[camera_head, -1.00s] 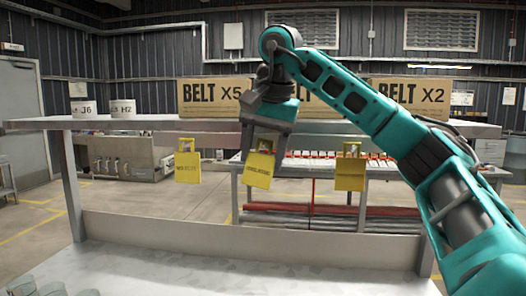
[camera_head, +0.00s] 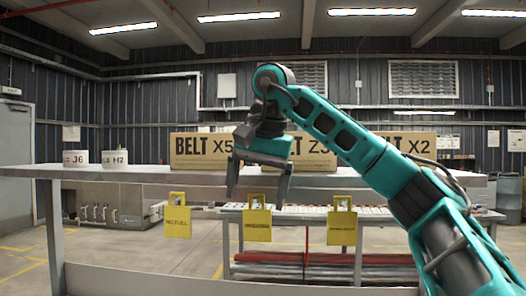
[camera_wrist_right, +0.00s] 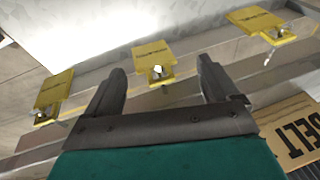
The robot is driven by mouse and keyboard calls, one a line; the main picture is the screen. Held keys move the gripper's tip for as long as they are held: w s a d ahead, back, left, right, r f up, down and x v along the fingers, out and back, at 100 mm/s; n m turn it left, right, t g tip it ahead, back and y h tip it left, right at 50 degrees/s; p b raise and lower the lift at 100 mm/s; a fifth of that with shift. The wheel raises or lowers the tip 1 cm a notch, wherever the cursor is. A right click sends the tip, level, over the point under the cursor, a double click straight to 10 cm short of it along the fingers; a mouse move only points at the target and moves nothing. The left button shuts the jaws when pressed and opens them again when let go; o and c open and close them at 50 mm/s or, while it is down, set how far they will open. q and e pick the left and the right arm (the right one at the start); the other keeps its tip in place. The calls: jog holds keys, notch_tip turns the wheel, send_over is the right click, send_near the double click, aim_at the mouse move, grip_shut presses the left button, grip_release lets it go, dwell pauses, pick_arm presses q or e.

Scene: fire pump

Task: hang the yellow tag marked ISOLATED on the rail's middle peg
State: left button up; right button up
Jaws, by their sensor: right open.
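Three yellow tags hang in a row along the front of the raised shelf: a left tag (camera_head: 177,224), a middle tag (camera_head: 257,227) and a right tag (camera_head: 342,229). Their print is too small to read surely. The middle tag hangs straight at the middle peg place; the peg is mostly hidden by its top loop. It also shows in the right wrist view (camera_wrist_right: 152,52). My right gripper (camera_head: 257,198) is open around the top of the middle tag, its fingers apart on either side with visible gaps. My left gripper is out of view.
The shelf (camera_head: 115,172) carries cardboard belt boxes (camera_head: 200,150) close behind my right gripper. A bench with red bars (camera_head: 290,257) is beyond. The space before the tags is clear.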

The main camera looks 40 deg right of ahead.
jog(key=v, duration=0.9)
jog(key=shift+r, duration=0.2)
jog(key=shift+d, duration=0.1)
